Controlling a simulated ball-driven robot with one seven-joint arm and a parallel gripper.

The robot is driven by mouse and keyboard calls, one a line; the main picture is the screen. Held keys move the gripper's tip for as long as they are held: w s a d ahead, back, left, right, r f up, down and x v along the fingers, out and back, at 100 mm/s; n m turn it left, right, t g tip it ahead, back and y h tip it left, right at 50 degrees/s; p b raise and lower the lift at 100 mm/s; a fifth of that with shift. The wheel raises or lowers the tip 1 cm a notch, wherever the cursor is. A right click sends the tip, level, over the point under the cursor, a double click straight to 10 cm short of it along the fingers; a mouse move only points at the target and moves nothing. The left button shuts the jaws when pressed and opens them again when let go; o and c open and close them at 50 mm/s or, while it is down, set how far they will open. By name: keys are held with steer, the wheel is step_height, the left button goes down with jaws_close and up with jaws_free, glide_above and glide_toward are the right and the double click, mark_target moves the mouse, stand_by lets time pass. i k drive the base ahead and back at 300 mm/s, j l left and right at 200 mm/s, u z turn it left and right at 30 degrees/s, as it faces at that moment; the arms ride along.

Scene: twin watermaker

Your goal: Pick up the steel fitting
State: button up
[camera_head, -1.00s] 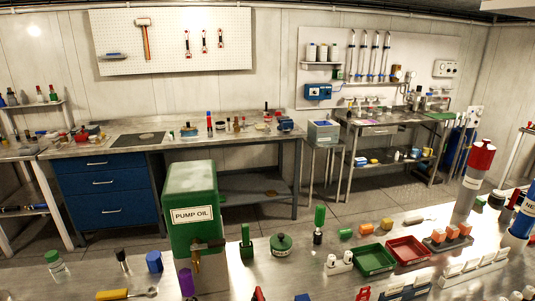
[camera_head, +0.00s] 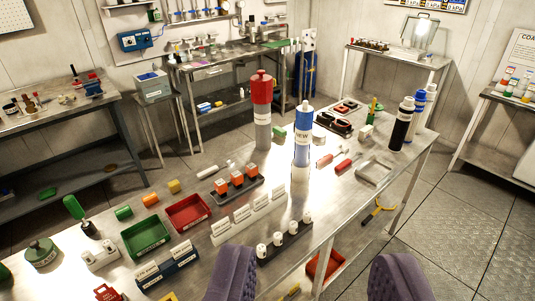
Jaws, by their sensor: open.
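I cannot single out the steel fitting with certainty. A small pale grey cylindrical piece (camera_head: 201,173) lies on the steel bench behind the red tray, and I cannot tell if it is the fitting. My gripper (camera_head: 317,268) shows its two ridged purple-grey fingers at the bottom edge, wide apart. It is open, with nothing held between the fingers. The fingers appear in front of the bench's near edge, well apart from the grey piece.
The steel bench (camera_head: 330,215) holds a green tray (camera_head: 147,237), a red tray (camera_head: 188,212), a tall red-topped cylinder (camera_head: 262,105), a blue cylinder (camera_head: 302,140) and black-and-white bottles (camera_head: 402,125). Floor on the right (camera_head: 470,225) is clear. A red bin (camera_head: 323,267) sits below the bench.

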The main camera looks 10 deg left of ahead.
mark_target(69, 102)
steer(key=i+l+z, duration=0.75)
steer(key=z, duration=0.2)
steer(key=i+l+z, duration=0.1)
steer(key=i+z, duration=0.4)
steer(key=i+l, duration=0.1)
steer(key=i, duration=2)
steer(key=i+u, duration=0.2)
steer(key=i, duration=1.85)
steer(key=i+j+u, duration=0.1)
steer(key=i+u, duration=0.75)
steer(key=i+l+u, duration=0.2)
steer(key=i+u, duration=0.2)
steer(key=i+j+u, duration=0.2)
steer(key=i+u, duration=1.3)
steer(key=i, duration=0.55)
steer(key=i+u, duration=0.15)
steer(key=i, duration=0.45)
steer(key=i+l+u, duration=0.1)
steer(key=i, duration=0.55)
steer(key=i+j+u, duration=0.1)
steer(key=i+u, duration=0.9)
steer(key=u, duration=0.15)
steer(key=i+l+u, duration=0.2)
steer(key=u, duration=0.2)
steer(key=i+j+u, duration=0.15)
steer(key=i+u, duration=0.6)
steer(key=i, duration=0.25)
steer(key=i+l+u, duration=0.1)
steer(key=i+u, duration=0.3)
steer(key=i, duration=0.1)
